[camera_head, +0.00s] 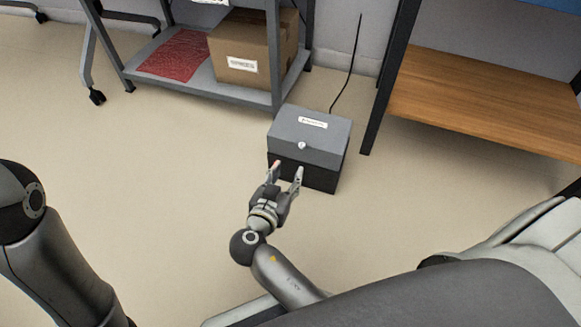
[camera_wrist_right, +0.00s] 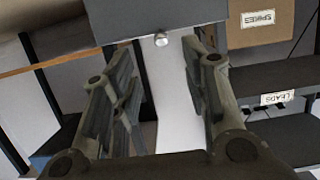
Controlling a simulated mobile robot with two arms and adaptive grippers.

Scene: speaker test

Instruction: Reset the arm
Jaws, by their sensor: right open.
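My right gripper (camera_head: 286,174) is open and empty in the head view, with its fingers pointing at the front of a grey box with a dark base (camera_head: 311,137). The box stands on the floor and has a white label and a small round knob on it. In the right wrist view my right gripper (camera_wrist_right: 160,75) shows its two fingers spread apart, with the box (camera_wrist_right: 150,18) and its knob beyond them. I cannot tell whether the fingertips touch the box. A left arm link of mine shows at the lower left, but its gripper is out of view.
A grey shelf (camera_head: 200,84) behind holds a cardboard box (camera_head: 252,50) and a red item (camera_head: 175,54). A wooden-topped shelf (camera_head: 480,98) stands at the right. A black cable (camera_head: 349,70) rises behind the grey box. The floor (camera_head: 160,150) left of it is clear.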

